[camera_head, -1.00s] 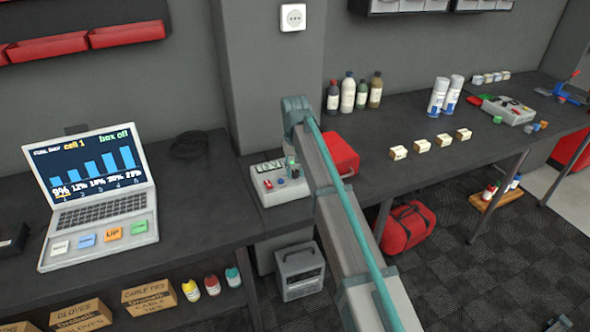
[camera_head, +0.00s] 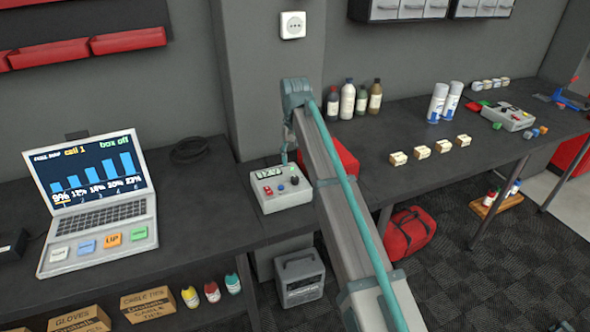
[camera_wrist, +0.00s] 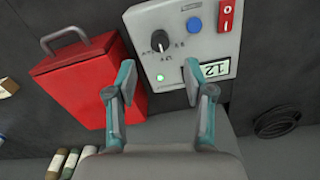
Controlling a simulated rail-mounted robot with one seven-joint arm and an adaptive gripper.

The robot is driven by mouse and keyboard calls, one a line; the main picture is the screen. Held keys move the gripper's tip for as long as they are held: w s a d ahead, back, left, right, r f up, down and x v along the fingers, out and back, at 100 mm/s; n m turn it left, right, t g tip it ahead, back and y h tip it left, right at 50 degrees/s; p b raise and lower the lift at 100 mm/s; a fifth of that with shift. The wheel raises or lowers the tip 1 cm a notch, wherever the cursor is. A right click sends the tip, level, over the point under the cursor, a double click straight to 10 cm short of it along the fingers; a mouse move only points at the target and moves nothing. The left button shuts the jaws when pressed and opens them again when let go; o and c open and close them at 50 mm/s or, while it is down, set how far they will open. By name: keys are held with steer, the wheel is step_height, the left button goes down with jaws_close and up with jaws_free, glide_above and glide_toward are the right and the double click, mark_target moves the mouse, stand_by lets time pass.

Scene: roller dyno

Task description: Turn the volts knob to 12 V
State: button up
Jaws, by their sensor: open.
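The grey power box (camera_head: 286,200) stands on the bench, and it also shows in the wrist view (camera_wrist: 180,60). Its black knob (camera_wrist: 159,40) has a white pointer line and small printed marks around it that I cannot read clearly. The knob shows in the head view too (camera_head: 295,180). The box's display (camera_wrist: 213,71) seems to show digits with 12; the rest is unclear. My gripper (camera_wrist: 160,72) is open and empty, fingers spread, apart from the knob. In the head view my arm partly hides the gripper, above the box's back edge.
A red case (camera_wrist: 78,75) with a handle stands beside the box. The box also has a blue button (camera_wrist: 195,24), a red switch (camera_wrist: 228,15) and a lit green lamp (camera_wrist: 159,77). A laptop (camera_head: 95,195) stands to the left. Bottles (camera_head: 347,99) stand behind.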

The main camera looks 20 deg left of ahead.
steer(key=shift+r, duration=2.35)
